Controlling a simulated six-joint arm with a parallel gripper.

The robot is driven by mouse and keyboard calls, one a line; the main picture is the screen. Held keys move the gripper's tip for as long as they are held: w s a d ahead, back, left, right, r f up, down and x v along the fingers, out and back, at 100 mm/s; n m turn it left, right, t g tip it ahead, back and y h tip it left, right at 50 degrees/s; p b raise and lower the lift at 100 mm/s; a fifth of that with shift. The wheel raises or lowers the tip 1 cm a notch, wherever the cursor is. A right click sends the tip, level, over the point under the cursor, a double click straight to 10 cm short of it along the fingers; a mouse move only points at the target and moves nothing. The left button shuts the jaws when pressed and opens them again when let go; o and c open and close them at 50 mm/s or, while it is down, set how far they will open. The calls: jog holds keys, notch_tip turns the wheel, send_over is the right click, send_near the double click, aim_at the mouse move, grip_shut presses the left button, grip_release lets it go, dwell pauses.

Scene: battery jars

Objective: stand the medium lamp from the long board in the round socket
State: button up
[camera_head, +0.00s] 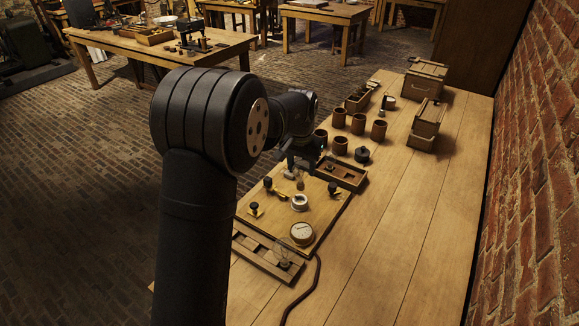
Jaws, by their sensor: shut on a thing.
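My gripper (295,171) is small and partly hidden by my arm. It is shut on a small bulb-shaped thing, seemingly the medium lamp (300,184), which hangs just below the fingers. The white ring-shaped round socket (299,202) is on the wooden panel (324,217), just below the held lamp in the picture. The gap between them is hard to judge. The long board (246,245), a slotted wooden strip, lies along the panel's near edge. A clear glass lamp (284,262) stands at its right end. My arm hides part of its left end.
A round dial meter (302,234), a black-knobbed switch (332,189) and brass-and-black terminals (254,209) stand on the panel around the socket. An open wooden tray (341,174) lies behind it. Brown jars (379,130) and wooden boxes (425,123) stand farther back. The table's right side is clear.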

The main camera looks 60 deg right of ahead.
aim_at(301, 181)
jog(key=shift+f, duration=2.6)
jog(key=shift+f, duration=0.55)
jog(key=o, duration=0.8)
jog(key=shift+s+a+r, duration=0.1)
jog(key=shift+a+r, duration=0.15)
jog(key=shift+r, duration=1.55)
jog(key=shift+a+r, duration=0.2)
jog(key=shift+r, duration=1.65)
jog(key=shift+s+a+r, duration=0.1)
jog(key=shift+a+r, duration=0.15)
jog(key=shift+r, duration=1.55)
jog(key=f, duration=0.6)
jog(key=d+f, duration=0.1)
jog(key=f, duration=0.2)
jog(key=shift+w, duration=0.2)
